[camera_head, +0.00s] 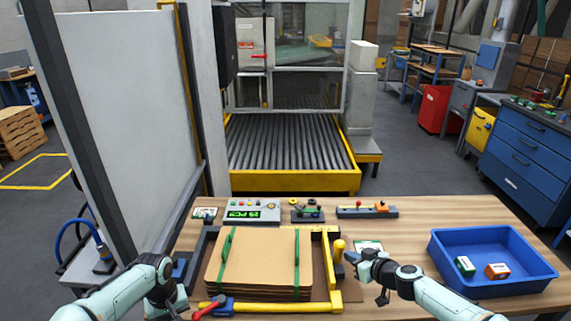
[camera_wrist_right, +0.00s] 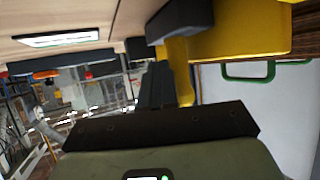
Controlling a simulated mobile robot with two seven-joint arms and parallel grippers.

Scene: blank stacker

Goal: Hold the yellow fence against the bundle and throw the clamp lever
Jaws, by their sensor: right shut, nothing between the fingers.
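The bundle of brown blanks (camera_head: 262,255), bound by two green straps, lies on the table in a dark frame. The yellow fence (camera_head: 330,268) runs along its right side and shows large in the right wrist view (camera_wrist_right: 245,32). A yellow knob (camera_head: 339,246) stands beside the fence. My right gripper (camera_head: 352,258) is shut and empty, just right of the knob and fence; whether it touches is unclear. The clamp lever with a red handle (camera_head: 207,309) is at the bundle's front left, by a blue clamp body (camera_head: 222,303). My left gripper is near the lever, its fingers hard to make out.
A blue tray (camera_head: 437,258) with two small boxes stands on the right of the table. A green-display box (camera_head: 252,211) and a button strip (camera_head: 366,212) line the back edge. A roller conveyor (camera_head: 290,145) lies beyond.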

